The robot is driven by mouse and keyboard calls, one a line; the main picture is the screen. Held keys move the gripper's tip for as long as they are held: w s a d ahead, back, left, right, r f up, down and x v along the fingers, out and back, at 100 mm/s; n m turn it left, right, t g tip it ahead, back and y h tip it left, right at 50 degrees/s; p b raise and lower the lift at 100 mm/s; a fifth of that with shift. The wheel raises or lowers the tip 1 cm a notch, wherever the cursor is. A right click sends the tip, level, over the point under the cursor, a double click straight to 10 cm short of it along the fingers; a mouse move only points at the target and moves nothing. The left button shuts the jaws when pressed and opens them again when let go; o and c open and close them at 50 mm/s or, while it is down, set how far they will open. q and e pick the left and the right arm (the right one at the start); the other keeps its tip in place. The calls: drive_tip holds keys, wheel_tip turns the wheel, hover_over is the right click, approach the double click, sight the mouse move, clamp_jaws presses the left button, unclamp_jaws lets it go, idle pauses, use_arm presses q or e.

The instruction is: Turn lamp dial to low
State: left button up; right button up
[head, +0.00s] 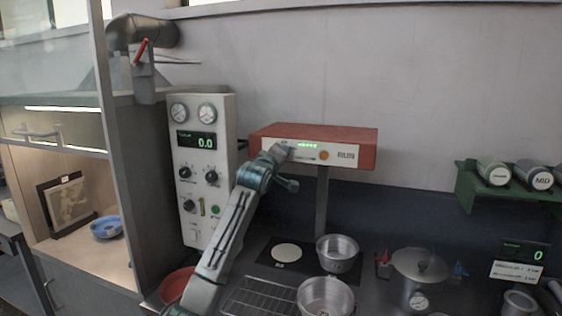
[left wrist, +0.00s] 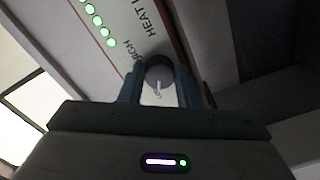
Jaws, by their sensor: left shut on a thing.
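The heat lamp (head: 365,142) is a red box with a white front panel on a post above the counter. Its row of green lights is lit. My left gripper (head: 280,150) is at the left part of that panel, and hides the dial in the head view. In the left wrist view the grey round dial (left wrist: 157,70) sits between the fingers of my left gripper (left wrist: 159,82), which is shut on it. A white mark on the dial points down in the picture, near partly visible "LO" lettering. "HIGH" lettering lies up and left of it, partly covered. My right gripper is out of view.
A white instrument box (head: 203,215) with gauges and knobs stands left of the lamp. Below are a wire rack (head: 258,298), metal pans (head: 337,252) and a lidded pot (head: 420,270). A green shelf (head: 468,190) holds canisters at right.

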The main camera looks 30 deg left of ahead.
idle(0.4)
use_arm(q)
drive_tip(key=o, duration=1)
drive_tip(key=shift+s, duration=0.1)
drive_tip(key=shift+b+v, duration=2.45)
drive_tip(key=shift+v, duration=2.85)
